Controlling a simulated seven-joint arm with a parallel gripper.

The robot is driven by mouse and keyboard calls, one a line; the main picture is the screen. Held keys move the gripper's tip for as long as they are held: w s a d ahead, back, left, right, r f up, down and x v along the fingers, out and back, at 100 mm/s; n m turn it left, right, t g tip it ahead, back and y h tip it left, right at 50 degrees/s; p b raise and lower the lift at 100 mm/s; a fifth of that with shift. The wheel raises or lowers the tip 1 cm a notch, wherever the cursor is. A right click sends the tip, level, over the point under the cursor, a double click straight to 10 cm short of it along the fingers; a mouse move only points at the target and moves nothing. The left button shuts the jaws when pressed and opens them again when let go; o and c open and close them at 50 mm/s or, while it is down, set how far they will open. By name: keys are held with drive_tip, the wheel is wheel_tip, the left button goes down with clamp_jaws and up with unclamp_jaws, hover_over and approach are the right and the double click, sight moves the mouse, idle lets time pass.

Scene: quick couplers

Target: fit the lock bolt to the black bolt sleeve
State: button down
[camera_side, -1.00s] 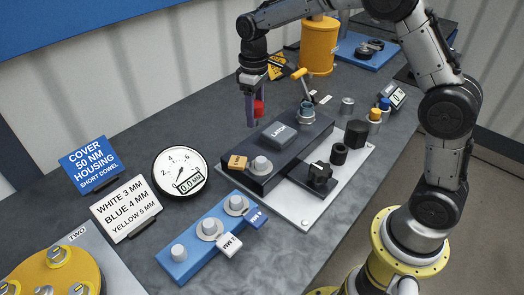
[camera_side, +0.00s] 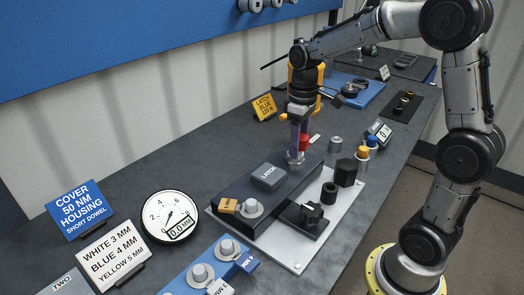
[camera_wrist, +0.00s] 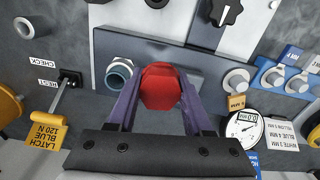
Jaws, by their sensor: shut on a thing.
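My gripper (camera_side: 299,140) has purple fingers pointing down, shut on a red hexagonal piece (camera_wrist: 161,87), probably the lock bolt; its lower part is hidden. In the side view the red piece (camera_side: 304,142) shows beside the fingers, close to a metal socket with a teal ring (camera_side: 295,157) on the dark block. In the wrist view this socket (camera_wrist: 120,72) lies just left of the red piece. Whether they touch I cannot tell.
A black knob (camera_side: 311,212) stands on the plate (camera_side: 296,262). Yellow and blue capped pieces (camera_side: 371,141) stand at the right. A dial gauge (camera_side: 170,217) is at left.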

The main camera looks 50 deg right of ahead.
drive_tip(key=s+d+m, duration=0.1)
drive_tip(key=s+d, duration=0.1)
drive_tip(key=s, duration=0.7)
drive_tip(key=shift+s+d+r, duration=0.15)
drive_tip(key=shift+d+r, duration=0.15)
drive_tip(key=shift+f, duration=2.9)
drive_tip(key=shift+f, duration=1.65)
drive_tip(key=shift+c, duration=1.2)
unclamp_jaws()
